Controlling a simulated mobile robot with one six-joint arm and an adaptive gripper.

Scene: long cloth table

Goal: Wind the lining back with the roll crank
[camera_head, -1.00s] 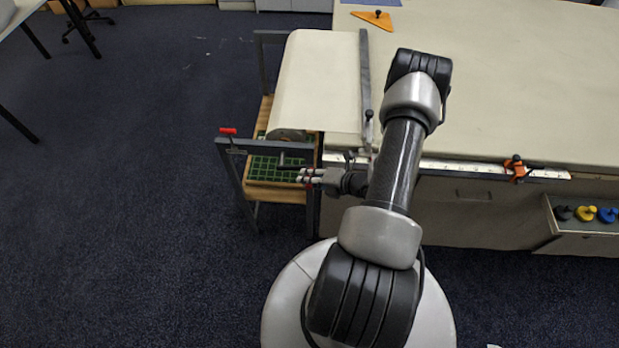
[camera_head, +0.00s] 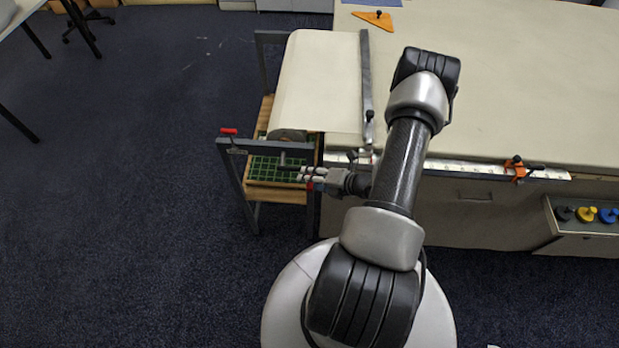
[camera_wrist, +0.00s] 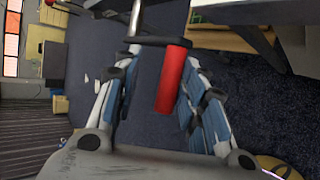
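The crank's red handle (camera_wrist: 173,78) hangs from a dark crank arm (camera_wrist: 150,40) in the wrist view. My gripper (camera_wrist: 160,100) is open, with one finger on each side of the handle. The handle lies closer to the right finger; I cannot tell whether it touches. In the head view my gripper (camera_head: 306,174) is beside the roll frame (camera_head: 262,147), and the handle is hard to make out there. The cream lining (camera_head: 318,80) drapes from the roll (camera_head: 287,136) onto the table. The roll is mostly hidden under it.
A red-handled lever (camera_head: 229,131) sits on the frame's left corner. A green grid tray (camera_head: 265,170) is below the roll. An orange clamp (camera_head: 516,170) holds the front edge. Open floor is at left.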

